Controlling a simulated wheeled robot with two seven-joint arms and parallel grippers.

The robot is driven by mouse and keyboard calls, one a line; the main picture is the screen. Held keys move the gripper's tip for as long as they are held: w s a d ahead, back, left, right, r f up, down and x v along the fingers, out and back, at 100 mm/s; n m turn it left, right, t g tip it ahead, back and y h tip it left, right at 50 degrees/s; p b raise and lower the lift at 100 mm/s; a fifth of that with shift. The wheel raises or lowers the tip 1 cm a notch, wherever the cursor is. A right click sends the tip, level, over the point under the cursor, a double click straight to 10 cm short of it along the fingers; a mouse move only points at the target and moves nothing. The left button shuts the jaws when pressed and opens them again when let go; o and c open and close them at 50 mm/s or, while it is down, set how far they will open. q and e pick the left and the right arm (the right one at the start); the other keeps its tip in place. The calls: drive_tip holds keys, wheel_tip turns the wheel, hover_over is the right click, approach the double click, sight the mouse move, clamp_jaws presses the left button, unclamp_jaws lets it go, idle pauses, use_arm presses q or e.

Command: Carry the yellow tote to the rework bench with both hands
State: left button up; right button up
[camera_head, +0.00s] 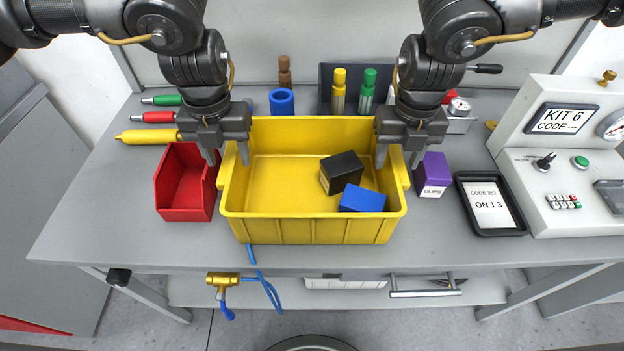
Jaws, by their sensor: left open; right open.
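The yellow tote (310,231) stands upright on the grey bench (120,215), near its front edge. A black block (342,172) and a blue block (362,200) lie inside it at the right. My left gripper (227,160) is open, pointing down at the tote's left side wall. My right gripper (397,163) is open, pointing down at the tote's right side wall. Each gripper's fingers appear to stand on either side of the wall. I cannot tell whether they touch it.
A red bin (188,214) stands close to the tote's left. A blue hose (265,280) hangs at the front.

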use_arm(q)
drive_tip(key=shift+f, duration=1)
use_arm(e)
drive_tip(key=shift+f, duration=1)
use_arm(q)
drive_tip(key=shift+c, duration=0.3)
use_arm(e)
drive_tip(key=shift+c, duration=0.3)
use_arm(q)
clamp_jaws()
use_arm(e)
clamp_jaws()
